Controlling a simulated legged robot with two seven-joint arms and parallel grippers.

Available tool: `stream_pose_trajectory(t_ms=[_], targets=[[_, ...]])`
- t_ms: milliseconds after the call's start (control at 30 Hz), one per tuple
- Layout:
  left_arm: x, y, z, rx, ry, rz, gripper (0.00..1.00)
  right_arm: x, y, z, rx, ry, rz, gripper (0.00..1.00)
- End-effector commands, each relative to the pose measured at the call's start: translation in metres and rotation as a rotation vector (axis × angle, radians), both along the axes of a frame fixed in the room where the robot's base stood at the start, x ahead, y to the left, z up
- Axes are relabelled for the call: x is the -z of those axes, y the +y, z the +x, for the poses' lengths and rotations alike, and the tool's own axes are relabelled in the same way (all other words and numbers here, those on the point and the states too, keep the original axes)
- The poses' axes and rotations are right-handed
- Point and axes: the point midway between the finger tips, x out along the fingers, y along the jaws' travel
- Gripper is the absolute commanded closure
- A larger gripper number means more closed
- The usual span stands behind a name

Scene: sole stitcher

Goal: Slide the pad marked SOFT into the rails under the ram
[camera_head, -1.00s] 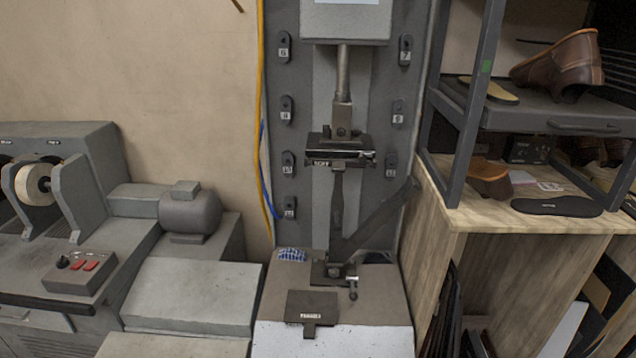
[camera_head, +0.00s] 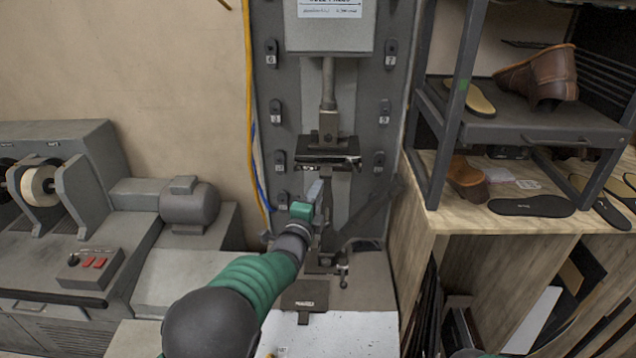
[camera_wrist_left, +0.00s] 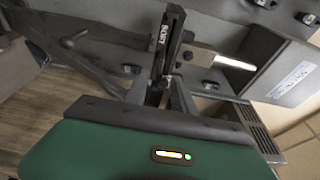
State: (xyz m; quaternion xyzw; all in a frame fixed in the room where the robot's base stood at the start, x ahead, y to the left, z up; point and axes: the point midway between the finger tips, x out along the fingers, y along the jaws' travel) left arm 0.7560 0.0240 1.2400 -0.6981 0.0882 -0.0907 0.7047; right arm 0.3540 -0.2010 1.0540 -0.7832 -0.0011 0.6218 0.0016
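A dark pad (camera_head: 328,167) sits at the rails under the ram head (camera_head: 328,141). Its front label looks like SOFT in the left wrist view (camera_wrist_left: 158,38); in the head view it is too small to read. A second dark pad (camera_head: 305,293) lies flat on the press bed, its label unreadable. My left gripper (camera_head: 317,188) is just below and left of the upper pad. In the left wrist view my fingers (camera_wrist_left: 167,92) point at the pad from close by. Whether they touch it or are closed is unclear. My right gripper is out of view.
The press column (camera_head: 370,110) carries several numbered knobs. A shelf rack (camera_head: 530,125) with shoes stands right, a grey machine (camera_head: 60,220) left.

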Motion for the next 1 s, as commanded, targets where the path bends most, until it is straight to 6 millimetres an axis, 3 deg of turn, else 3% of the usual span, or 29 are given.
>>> stream_pose_trajectory(t_ms=[367, 600, 1000], targets=[[0.001, -0.007, 0.047, -0.004, 0.005, -0.005, 0.69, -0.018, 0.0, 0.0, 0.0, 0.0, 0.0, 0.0], [0.004, -0.018, 0.078, -0.003, 0.004, -0.004, 0.69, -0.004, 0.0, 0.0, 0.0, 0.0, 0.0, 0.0], [0.002, -0.021, 0.094, -0.004, 0.006, -0.005, 0.69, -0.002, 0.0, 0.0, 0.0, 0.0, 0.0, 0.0]])
